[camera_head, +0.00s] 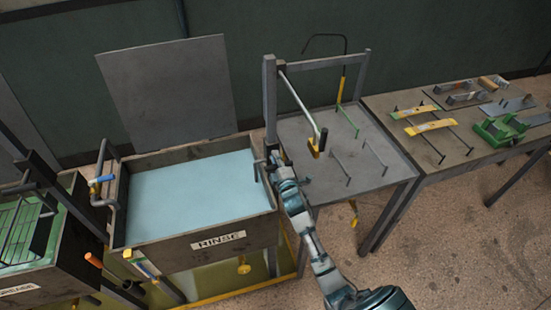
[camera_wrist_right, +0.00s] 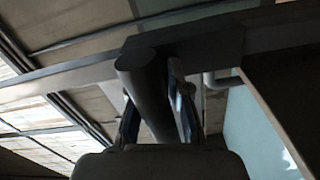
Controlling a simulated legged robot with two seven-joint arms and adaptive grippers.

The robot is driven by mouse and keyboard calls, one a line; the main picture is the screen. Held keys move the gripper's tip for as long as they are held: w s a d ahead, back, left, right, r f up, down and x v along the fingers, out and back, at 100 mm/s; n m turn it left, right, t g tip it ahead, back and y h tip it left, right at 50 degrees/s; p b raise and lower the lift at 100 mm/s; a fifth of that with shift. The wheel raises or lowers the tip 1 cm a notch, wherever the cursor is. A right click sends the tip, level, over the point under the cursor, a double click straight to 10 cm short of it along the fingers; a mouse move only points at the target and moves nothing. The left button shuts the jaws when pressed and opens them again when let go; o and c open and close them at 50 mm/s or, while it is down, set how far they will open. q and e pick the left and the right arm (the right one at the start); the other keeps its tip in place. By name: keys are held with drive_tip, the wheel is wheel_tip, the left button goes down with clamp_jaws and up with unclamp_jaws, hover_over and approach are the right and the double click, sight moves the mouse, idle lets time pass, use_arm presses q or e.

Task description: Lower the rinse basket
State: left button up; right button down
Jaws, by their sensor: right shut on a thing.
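The rinse tank (camera_head: 165,255), labelled RINSE, is full of pale blue water (camera_head: 200,195). I make out no basket in it; whether one lies under the surface I cannot tell. Bent grey bars stand over its left rim (camera_head: 104,180) and right rim (camera_head: 259,168). My right gripper (camera_head: 275,160) is at the tank's right rim, beside the rack post. In the wrist view my right gripper (camera_wrist_right: 158,105) is shut on a dark round bar (camera_wrist_right: 142,75), with a finger on each side. The bar's far end meets a dark block. My left gripper is not in view.
A raised lid (camera_head: 168,88) stands behind the tank. A grease tank with a green wire basket (camera_head: 22,232) is at the left. A rack table (camera_head: 375,170) with an upright frame is close on the right, then a bench (camera_head: 455,155) with parts.

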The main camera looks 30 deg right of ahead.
drive_tip(key=c, duration=1.1)
unclamp_jaws()
drive_tip(key=shift+f, duration=0.65)
drive_tip(key=shift+c, duration=0.2)
drive_tip(key=shift+r, duration=0.1)
drive_tip(key=shift+r, duration=0.15)
drive_tip(key=v, duration=1.2)
